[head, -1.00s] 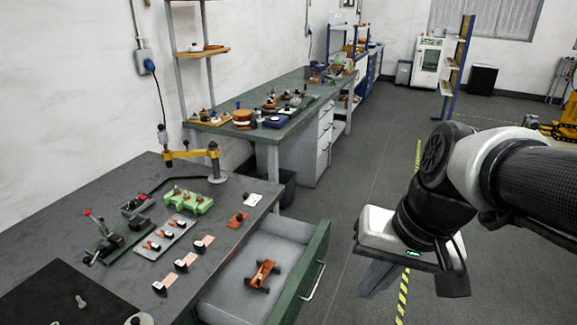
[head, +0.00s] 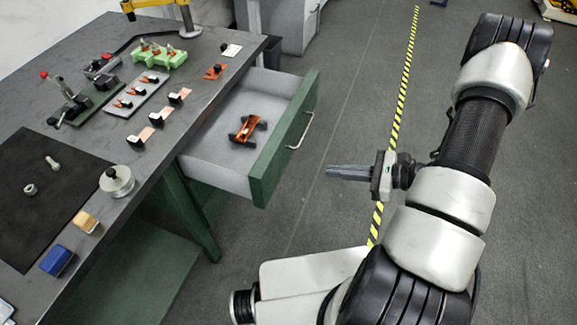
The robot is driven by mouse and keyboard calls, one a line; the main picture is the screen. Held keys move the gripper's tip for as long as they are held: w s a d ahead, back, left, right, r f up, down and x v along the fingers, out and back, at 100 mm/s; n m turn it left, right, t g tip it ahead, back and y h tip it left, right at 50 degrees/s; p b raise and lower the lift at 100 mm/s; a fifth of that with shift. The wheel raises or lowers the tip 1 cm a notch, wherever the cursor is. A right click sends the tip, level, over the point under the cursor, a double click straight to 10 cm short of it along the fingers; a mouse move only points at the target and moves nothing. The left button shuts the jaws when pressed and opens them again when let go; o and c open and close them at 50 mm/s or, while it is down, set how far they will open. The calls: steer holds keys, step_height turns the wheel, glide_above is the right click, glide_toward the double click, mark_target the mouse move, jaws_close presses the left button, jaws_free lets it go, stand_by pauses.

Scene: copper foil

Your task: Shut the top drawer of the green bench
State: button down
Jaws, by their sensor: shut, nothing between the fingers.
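The top drawer (head: 222,170) of the green bench (head: 178,200) is pulled out to the right, with a green front (head: 283,148) and a pale metal handle (head: 302,131). An orange and black part (head: 248,129) lies inside the drawer. My gripper (head: 334,171) is to the right of the drawer front, with its fingers pointing left toward it. The fingers are shut and empty. A gap shows between the fingertips and the drawer front and handle in this view.
The dark bench top holds a green fixture (head: 158,54), a lever clamp (head: 72,100), a black mat (head: 42,190), a silver knob-topped weight (head: 117,181) and a blue block (head: 57,261). Open floor with a yellow-black stripe (head: 403,90) lies to the right.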

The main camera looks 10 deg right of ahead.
steer(key=f, duration=0.1)
steer(key=b, duration=0.1)
glide_toward(280, 165)
steer(key=shift+m+t, duration=0.3)
steer(key=x, duration=0.4)
steer(key=shift+s+a+f, duration=0.15)
steer(key=shift+a+f, duration=0.15)
steer(key=shift+a, duration=0.05)
steer(key=shift+w+a, duration=0.4)
steer(key=shift+a, duration=0.2)
steer(key=w+a+b, duration=0.2)
steer(key=w+a, duration=0.2)
steer(key=a, duration=0.3)
steer(key=w+a+b, duration=0.1)
steer(key=w+a, duration=0.3)
steer(key=a, duration=0.4)
steer(key=w+a+b, duration=0.2)
steer(key=w+a, duration=0.3)
steer(key=a, duration=0.3)
steer(key=shift+b, duration=0.3)
steer(key=shift+w+a+r, duration=0.2)
